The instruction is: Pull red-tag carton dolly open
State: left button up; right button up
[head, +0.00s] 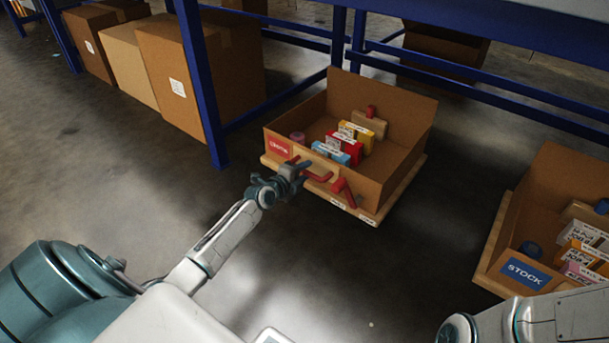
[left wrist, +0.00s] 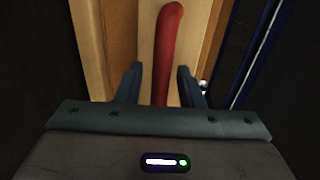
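The red-tag carton (head: 400,160) sits open-topped on a wooden dolly (head: 384,209) on the floor, in front of the blue frame. Its red label (head: 279,148) is on the front left. A red handle (head: 318,177) is on the dolly's front, with another red part (head: 343,192) to its right. My left gripper (head: 300,172) is at the handle's left end. In the left wrist view, the red handle (left wrist: 162,60) stands between my open left fingers (left wrist: 160,85), with gaps on both sides. My right gripper is out of view.
A second carton with a blue STOCK label (head: 525,272) stands on the right. Several closed cartons (head: 172,70) stand at the upper left beside a blue post (head: 202,85). The floor in front of the red-tag dolly (head: 330,270) is clear.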

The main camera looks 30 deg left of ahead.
pick_arm(q)
jog(key=shift+w, duration=0.15)
jog(key=shift+c, duration=0.2)
grip_shut()
